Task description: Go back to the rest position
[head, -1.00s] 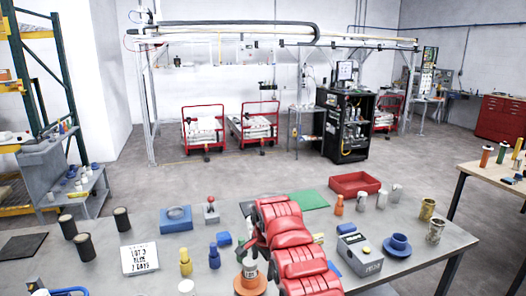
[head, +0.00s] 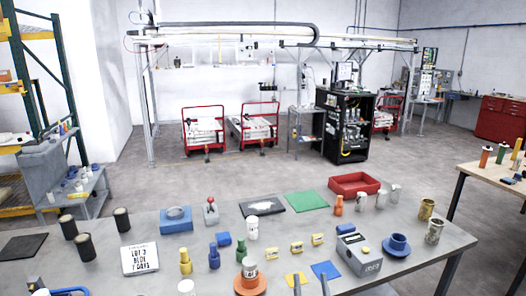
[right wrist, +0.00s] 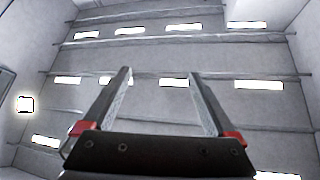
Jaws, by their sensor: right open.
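My right gripper (right wrist: 160,95) is open and empty in the right wrist view, with its fingers pointing up at the ceiling and wide apart. Nothing is between the fingers. My left gripper is not in the head view.
On the bench are an orange dish with a cylinder (head: 250,278), a white bottle (head: 252,228), a yellow square (head: 295,279), a blue square (head: 325,270), a grey box (head: 358,254) and a red tray (head: 354,184).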

